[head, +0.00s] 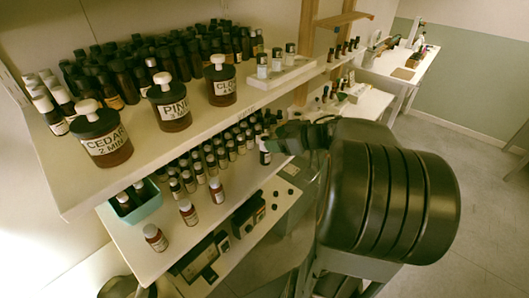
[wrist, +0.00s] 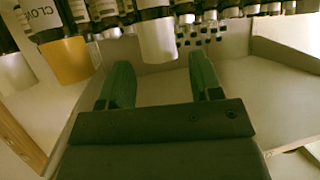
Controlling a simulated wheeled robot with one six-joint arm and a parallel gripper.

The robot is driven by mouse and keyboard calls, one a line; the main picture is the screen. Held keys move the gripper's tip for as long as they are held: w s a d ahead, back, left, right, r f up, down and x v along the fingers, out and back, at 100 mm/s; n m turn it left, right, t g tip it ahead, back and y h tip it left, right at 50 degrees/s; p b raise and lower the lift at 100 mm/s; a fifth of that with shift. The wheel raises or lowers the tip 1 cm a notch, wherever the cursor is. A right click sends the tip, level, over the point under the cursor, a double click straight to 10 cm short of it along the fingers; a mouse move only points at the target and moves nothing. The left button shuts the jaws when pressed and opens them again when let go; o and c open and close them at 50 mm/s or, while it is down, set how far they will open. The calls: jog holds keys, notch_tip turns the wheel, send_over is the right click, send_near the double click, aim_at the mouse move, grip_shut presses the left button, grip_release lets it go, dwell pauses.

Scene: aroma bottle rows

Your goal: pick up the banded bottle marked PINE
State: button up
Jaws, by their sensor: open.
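A large amber bottle with a white PINE label (head: 174,111) and white stopper stands on the upper shelf, between the CEDAR bottle (head: 105,145) and one reading CLO (head: 222,86). I cannot make out a band on it. My gripper (head: 286,137) is right of the lower shelf, far from that bottle and beside a small dark bottle with a white label (head: 265,156). In the wrist view my gripper (wrist: 163,76) is open with nothing between its fingers. A bottle with a white lower part (wrist: 156,40) is just beyond the fingertips; its lettering is not readable.
The upper shelf (head: 72,195) carries rows of dark bottles behind the large ones. The lower shelf (head: 165,240) holds several small bottles and a teal tray (head: 145,207). In the wrist view, a bottle reading CLO (wrist: 45,25) is at left. Open floor (head: 450,160) lies right.

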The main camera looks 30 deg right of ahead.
aim_at(265, 151)
jog(key=shift+x, duration=3.15)
jog(key=c, duration=1)
jog(key=shift+r, duration=0.1)
